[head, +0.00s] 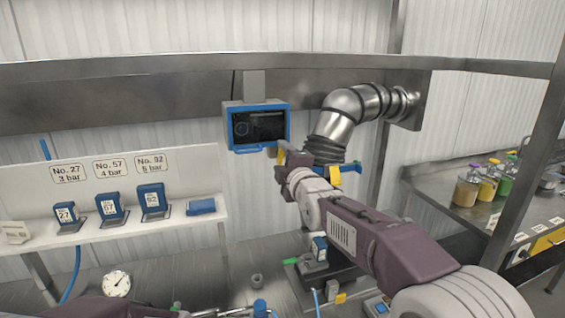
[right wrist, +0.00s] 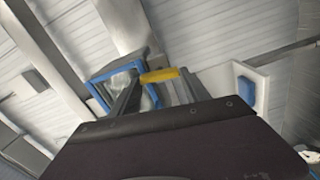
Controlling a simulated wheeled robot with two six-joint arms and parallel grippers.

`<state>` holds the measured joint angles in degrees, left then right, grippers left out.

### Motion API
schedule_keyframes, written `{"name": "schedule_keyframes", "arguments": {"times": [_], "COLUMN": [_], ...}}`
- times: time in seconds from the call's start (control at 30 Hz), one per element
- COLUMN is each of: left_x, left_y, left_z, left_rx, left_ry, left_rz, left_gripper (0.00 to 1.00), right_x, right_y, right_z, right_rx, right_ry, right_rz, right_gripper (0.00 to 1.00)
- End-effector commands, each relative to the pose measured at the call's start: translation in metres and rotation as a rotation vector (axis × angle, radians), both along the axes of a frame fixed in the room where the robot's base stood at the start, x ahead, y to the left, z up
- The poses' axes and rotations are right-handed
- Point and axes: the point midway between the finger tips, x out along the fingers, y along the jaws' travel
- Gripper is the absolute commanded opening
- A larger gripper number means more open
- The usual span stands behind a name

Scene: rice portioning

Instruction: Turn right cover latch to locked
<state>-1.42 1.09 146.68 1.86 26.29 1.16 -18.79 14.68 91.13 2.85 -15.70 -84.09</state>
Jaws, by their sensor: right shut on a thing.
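My right gripper (head: 284,162) reaches up beside the black ribbed collar under the steel pipe (head: 343,112). It is shut on a yellow latch handle (head: 281,151). In the right wrist view the yellow handle (right wrist: 160,75) lies across between the fingers (right wrist: 155,93), roughly level in the picture. A second yellow piece (head: 334,175) shows right of the gripper, by a blue bar (head: 347,167). The frames do not show which side's latch is held or whether it is locked. My left arm (head: 120,306) shows at the bottom edge; its fingers cannot be made out.
A blue-framed screen (head: 258,145) hangs close left of my right gripper. A white shelf (head: 130,232) with blue numbered cartridges (head: 110,208) stands at left. A gauge (head: 117,283) and fittings lie on the steel bench below. Coloured bottles (head: 487,185) stand on the right counter.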

Motion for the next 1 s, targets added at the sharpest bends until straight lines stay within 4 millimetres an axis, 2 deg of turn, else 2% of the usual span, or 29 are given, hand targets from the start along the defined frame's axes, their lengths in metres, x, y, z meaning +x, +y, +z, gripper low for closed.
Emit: {"name": "schedule_keyframes", "arguments": {"times": [0.37, 0.9, 0.93, 1.0], "left_x": [0.0, 0.0, 0.0, 0.0], "left_y": [0.0, 0.0, 0.0, 0.0], "left_z": [-0.0038, -0.0039, -0.0039, -0.0039], "left_rx": [0.0, 0.0, 0.0, 0.0], "left_ry": [0.0, 0.0, 0.0, 0.0], "left_rz": [0.0, 0.0, 0.0, 0.0], "left_gripper": [0.0, 0.0, 0.0, 0.0], "right_x": [0.0, 0.0, 0.0, -0.0001], "right_y": [-0.0007, -0.0008, -0.0008, -0.0008], "right_z": [0.0034, 0.0052, 0.0052, 0.0047], "right_rx": [-0.135, -0.157, -0.156, -0.157], "right_ry": [-0.054, -0.064, -0.065, -0.063], "right_rz": [-0.001, -0.003, -0.003, -0.003], "right_gripper": [0.14, 0.14, 0.57, 0.76]}}
